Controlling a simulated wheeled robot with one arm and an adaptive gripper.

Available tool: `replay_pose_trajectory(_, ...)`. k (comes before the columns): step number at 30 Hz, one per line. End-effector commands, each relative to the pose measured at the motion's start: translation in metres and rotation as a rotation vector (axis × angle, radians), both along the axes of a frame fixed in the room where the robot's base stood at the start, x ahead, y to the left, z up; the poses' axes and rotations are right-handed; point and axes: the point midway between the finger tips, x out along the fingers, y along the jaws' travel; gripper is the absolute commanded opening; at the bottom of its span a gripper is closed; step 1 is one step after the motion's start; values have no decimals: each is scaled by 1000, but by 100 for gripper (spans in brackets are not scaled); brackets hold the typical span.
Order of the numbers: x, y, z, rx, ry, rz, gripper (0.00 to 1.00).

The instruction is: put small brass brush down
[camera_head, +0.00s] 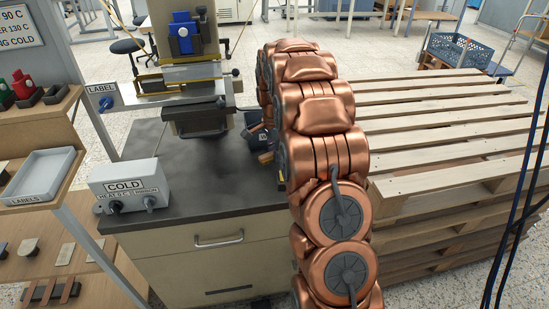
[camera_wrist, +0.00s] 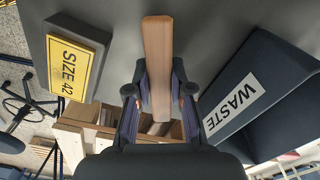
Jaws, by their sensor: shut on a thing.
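The small brass brush shows in the wrist view as a plain wooden bar (camera_wrist: 157,50) between the fingers of my gripper (camera_wrist: 159,92). The fingers are shut on it from both sides. Its upper end stands out against the dark worktop (camera_wrist: 220,25). No brass bristles can be made out. A wooden box with dividers (camera_wrist: 98,125) lies behind and below my fingers; I cannot tell whether the brush touches it.
A yellow SIZE 42 block (camera_wrist: 75,55) is left and a dark WASTE bin (camera_wrist: 260,90) right in the wrist view, both close to my fingers. In the head view, a COLD control box (camera_head: 125,184) and a press (camera_head: 197,115) stand left; stacked pallets (camera_head: 450,140) stand right.

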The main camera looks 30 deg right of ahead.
Motion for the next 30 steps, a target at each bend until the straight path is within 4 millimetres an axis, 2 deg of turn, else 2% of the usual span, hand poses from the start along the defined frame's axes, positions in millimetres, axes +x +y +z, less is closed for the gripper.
replay_pose_trajectory(6,-1,0,-24,1,2,0,0)
replay_pose_trajectory(17,-1,0,-28,0,1,0,0)
replay_pose_trajectory(18,-1,0,-28,0,1,0,23)
replay_pose_trajectory(25,-1,0,-27,0,0,0,46)
replay_pose_trajectory(30,-1,0,-27,0,0,0,46)
